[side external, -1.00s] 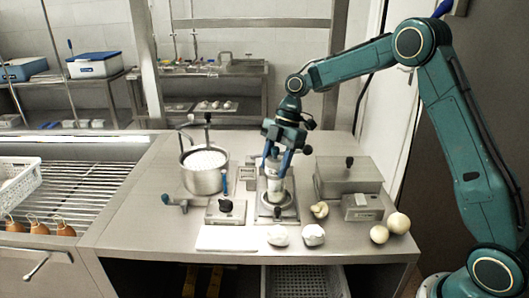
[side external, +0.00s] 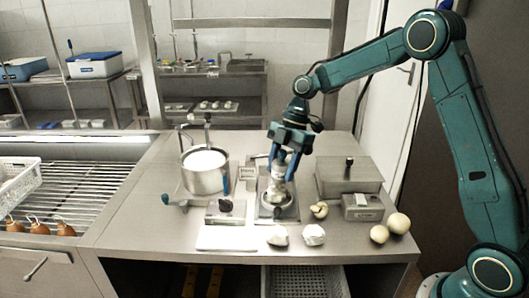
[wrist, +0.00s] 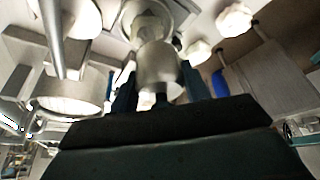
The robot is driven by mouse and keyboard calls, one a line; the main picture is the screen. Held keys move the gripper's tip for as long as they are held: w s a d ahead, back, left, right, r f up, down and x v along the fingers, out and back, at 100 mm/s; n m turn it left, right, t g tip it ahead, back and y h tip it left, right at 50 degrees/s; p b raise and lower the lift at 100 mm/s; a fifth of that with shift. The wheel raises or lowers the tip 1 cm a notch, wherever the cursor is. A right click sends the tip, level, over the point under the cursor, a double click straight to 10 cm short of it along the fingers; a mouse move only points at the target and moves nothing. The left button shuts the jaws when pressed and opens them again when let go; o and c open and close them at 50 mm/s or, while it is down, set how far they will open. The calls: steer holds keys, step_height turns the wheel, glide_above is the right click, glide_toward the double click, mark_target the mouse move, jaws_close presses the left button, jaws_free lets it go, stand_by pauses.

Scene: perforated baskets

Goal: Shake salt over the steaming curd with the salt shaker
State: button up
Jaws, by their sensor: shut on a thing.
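My gripper (side external: 281,168) is shut on the salt shaker (side external: 277,184), a pale cylinder, and leans slightly. In the wrist view, the shaker (wrist: 159,64) sits between my two dark blue fingers. Its far end points toward a round metal dish (side external: 280,208) on a stand directly below; the gap between them is hard to judge. A steel pot (side external: 207,183) stands left of my gripper, with a smooth white surface inside (side external: 204,160) that looks like the curd. No steam is clearly visible. The shaker is not over the pot.
A white board (side external: 224,241) and two white lumps (side external: 278,236) (side external: 313,234) lie along the front. Two round pale balls (side external: 379,234) (side external: 397,223) sit at the right edge. A lidded metal box (side external: 348,178) stands right of my gripper, and a small sign (side external: 246,173) left.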

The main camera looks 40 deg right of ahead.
steer(key=shift+w, duration=1.45)
steer(key=shift+s, duration=0.1)
steer(key=shift+s, duration=1.55)
steer(key=shift+w, duration=0.1)
steer(key=shift+w, duration=1.55)
steer(key=shift+s, duration=0.15)
